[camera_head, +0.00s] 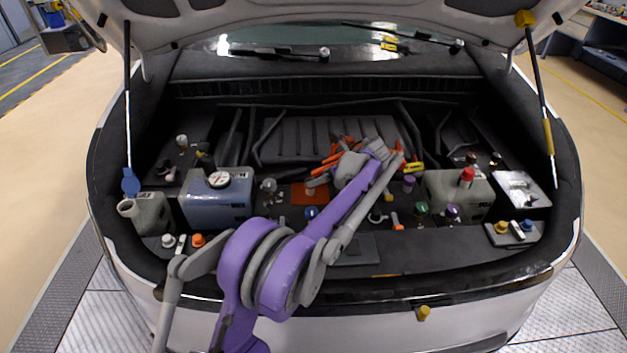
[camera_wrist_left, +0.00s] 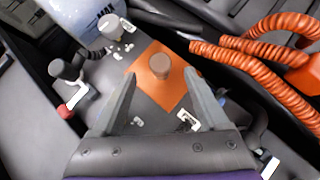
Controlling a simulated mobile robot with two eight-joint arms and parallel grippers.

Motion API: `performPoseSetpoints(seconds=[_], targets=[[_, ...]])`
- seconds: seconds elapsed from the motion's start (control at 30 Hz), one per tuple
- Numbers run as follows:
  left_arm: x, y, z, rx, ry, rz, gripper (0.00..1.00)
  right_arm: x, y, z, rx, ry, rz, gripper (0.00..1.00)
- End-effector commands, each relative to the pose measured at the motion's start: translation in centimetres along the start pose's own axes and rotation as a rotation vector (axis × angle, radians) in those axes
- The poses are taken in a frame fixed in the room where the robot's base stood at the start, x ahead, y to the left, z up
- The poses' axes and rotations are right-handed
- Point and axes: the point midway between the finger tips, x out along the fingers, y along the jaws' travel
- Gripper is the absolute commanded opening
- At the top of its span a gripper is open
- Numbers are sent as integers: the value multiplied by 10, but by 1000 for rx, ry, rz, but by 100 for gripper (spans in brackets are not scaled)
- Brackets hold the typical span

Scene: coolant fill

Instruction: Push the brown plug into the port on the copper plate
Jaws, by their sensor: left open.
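The brown plug (camera_wrist_left: 160,66) has a round top and stands over the middle of the copper plate (camera_wrist_left: 172,99) in the left wrist view. The port under it is hidden, and I cannot tell how deep the plug sits. The copper plate also shows in the head view (camera_head: 309,197), mid-bay. My left gripper (camera_wrist_left: 161,76) is open, with its fingertips apart on either side of the plug, near the plate. My right gripper is not in view.
Orange corrugated hoses (camera_wrist_left: 245,72) run close to the right of the plate. A grey knob (camera_wrist_left: 108,26) and a dark knob (camera_wrist_left: 66,69) stand to its left. A blue coolant tank (camera_head: 215,205) is left of the plate. The raised hood (camera_head: 300,15) hangs above.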

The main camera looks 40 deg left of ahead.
Motion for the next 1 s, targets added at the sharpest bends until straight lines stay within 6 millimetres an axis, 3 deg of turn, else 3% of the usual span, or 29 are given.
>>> performPoseSetpoints(seconds=[0.1,0.27,0.87,1.0], targets=[[-22,0,0,2,0,-2,77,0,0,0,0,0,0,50],[-37,0,0,1,-1,-1,77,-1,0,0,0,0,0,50],[-40,0,0,0,0,-1,77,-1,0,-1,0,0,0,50],[-49,8,-2,-49,23,-14,77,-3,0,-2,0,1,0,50]])
